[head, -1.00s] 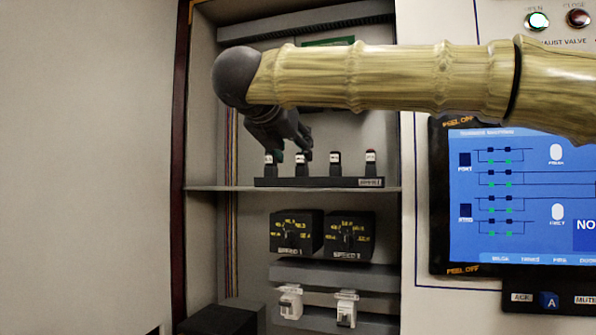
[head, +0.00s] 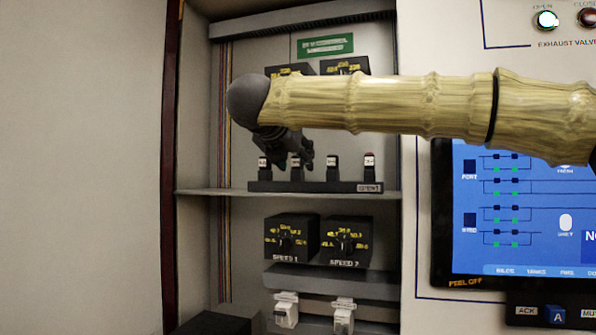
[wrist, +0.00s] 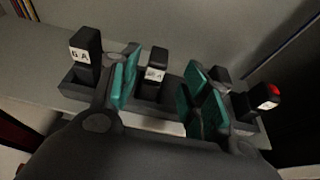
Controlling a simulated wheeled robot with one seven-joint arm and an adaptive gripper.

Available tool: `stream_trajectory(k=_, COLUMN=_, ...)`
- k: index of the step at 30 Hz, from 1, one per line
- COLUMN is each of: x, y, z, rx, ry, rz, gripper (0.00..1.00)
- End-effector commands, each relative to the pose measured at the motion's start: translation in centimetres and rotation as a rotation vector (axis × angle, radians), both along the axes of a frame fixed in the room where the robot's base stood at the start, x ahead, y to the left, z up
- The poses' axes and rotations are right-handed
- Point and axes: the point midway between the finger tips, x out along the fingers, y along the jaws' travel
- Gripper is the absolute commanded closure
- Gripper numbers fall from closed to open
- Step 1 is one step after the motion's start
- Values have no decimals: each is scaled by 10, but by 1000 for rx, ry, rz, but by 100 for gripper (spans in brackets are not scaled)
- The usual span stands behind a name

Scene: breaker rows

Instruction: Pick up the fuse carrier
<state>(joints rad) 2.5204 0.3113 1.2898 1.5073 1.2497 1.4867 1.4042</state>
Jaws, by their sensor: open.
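Several upright black fuse carriers with white labels stand in a row on a black base strip (head: 315,187). From left they include a first carrier (head: 264,166), a second (head: 296,171), a third (head: 333,168) and a right one (head: 369,166) with a red top. My gripper (head: 300,155) is open, pointing down at the second carrier and partly covering it. In the wrist view, my gripper (wrist: 160,88) has its teal pads spread, with a labelled carrier (wrist: 154,72) showing between them. Contact cannot be told. The left carrier (wrist: 86,55) stands outside the pads; the red-topped one (wrist: 264,97) is at right.
The row sits on a shelf (head: 220,191) inside an open cabinet. Speed dial boxes (head: 291,238) are below, with white breakers (head: 286,310) lower down. A green sign (head: 325,45) is above. A screen panel (head: 520,215) is to the right.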

Motion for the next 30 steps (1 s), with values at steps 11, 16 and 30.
stream_trajectory(k=11, x=36, y=-9, z=-14, rx=1, ry=1, rz=-2, gripper=54)
stream_trajectory(k=16, x=36, y=-8, z=-14, rx=1, ry=1, rz=-2, gripper=54)
stream_trajectory(k=30, x=36, y=-9, z=-14, rx=1, ry=1, rz=-2, gripper=100)
